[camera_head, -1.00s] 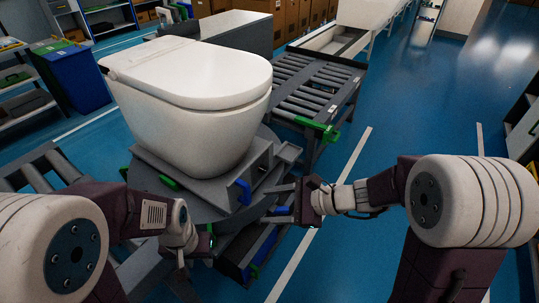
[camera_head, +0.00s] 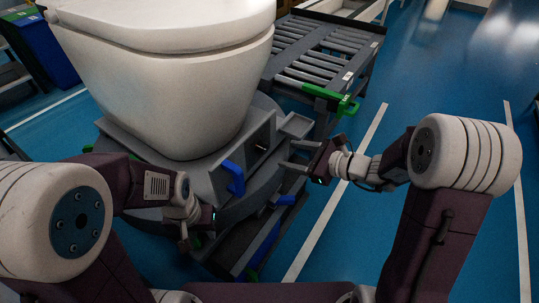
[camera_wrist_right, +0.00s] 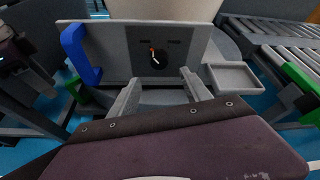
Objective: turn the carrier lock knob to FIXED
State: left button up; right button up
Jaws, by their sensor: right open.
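The carrier lock knob (camera_wrist_right: 158,60) is a small dark round knob with a white and an orange mark, on the grey front panel (camera_wrist_right: 112,52) of the carrier. The labels beside it are too small to read. In the head view the knob (camera_head: 261,147) is a small dark spot on the carrier's side. My right gripper (camera_wrist_right: 158,88) is open and empty, pointing at the panel, with the knob between and beyond its fingers. In the head view my right gripper (camera_head: 288,157) is just right of the carrier. My left gripper (camera_head: 186,240) hangs low in front of the carrier; its fingers are unclear.
A white toilet (camera_head: 165,85) sits on the carrier. A blue handle (camera_wrist_right: 79,54) is left of the knob and a small grey tray (camera_wrist_right: 232,78) is right of it. A roller conveyor (camera_head: 325,55) with a green part (camera_head: 333,99) stands behind. Blue floor is free at right.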

aim_at(266, 149)
jog(key=b+x, duration=0.3)
jog(key=x, duration=0.5)
jog(key=shift+a, duration=0.1)
jog(key=shift+w+a+f, duration=0.1)
jog(key=shift+w+a, duration=0.15)
jog(key=shift+a, duration=0.1)
grip_shut()
